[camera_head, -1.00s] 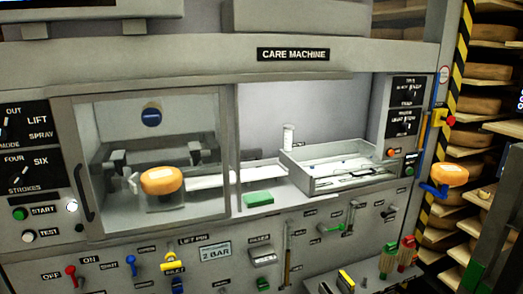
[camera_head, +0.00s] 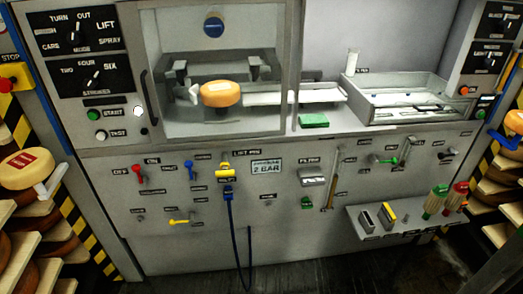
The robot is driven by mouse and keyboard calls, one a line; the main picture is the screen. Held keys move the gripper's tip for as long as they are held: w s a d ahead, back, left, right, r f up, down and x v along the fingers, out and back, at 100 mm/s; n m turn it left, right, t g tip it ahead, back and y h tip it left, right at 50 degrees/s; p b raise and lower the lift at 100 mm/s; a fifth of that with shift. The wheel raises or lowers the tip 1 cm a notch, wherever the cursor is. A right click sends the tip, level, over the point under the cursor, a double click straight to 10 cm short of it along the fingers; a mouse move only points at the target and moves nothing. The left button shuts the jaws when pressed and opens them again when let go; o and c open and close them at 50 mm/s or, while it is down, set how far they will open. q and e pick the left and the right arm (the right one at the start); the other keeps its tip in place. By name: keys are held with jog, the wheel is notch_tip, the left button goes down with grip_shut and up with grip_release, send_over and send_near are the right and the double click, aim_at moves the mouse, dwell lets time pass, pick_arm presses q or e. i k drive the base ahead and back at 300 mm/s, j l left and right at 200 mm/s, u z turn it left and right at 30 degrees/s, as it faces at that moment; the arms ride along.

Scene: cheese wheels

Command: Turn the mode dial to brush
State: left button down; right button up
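The mode dial (camera_head: 76,35) is on the black panel at the upper left of the care machine. Labels around it include TURN, OUT, LIFT and SPRAY, with one at the left that seems to read BRUSH. Its pointer is small, and I cannot tell for sure which label it points to. Neither of my grippers is in view, and nothing touches the dial.
The strokes dial (camera_head: 96,77) is just below, with the green start button (camera_head: 94,115) and test button (camera_head: 100,134) under it. A door handle (camera_head: 150,99) stands to the right. An orange cheese wheel (camera_head: 220,93) sits behind the window. Another cheese (camera_head: 27,166) is at far left.

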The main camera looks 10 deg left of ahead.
aim_at(74, 38)
jog(key=u, duration=1.45)
